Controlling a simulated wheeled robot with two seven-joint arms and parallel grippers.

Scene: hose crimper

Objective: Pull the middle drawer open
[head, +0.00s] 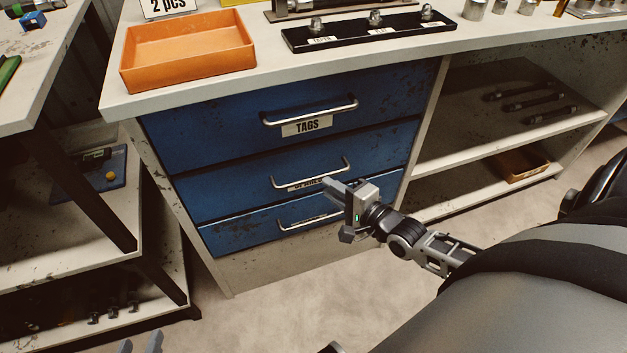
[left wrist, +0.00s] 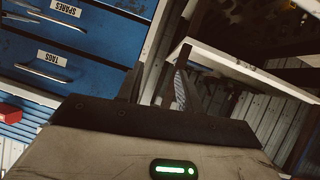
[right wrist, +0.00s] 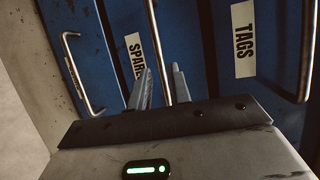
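The blue middle drawer (head: 232,194), with a partly covered label, looks flush with the cabinet. Its bar handle (head: 300,178) also shows in the right wrist view (right wrist: 157,40), beside the "SPARES" label. My right gripper (head: 335,187) is at the right part of this handle. In the right wrist view its fingers (right wrist: 160,85) are apart, and the bar runs into the gap between them; contact is not clear. My left gripper (head: 139,343) shows only its fingertips at the bottom edge of the head view. In the left wrist view its fingers (left wrist: 157,88) are apart and empty.
The top drawer (head: 200,125), labelled "TAGS", is above, and the bottom drawer (head: 235,232) is below, both with bar handles. An orange tray (head: 188,75) stands on the worktop. Open shelves (head: 470,140) are to the right. A side bench's dark leg (head: 85,195) stands at left.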

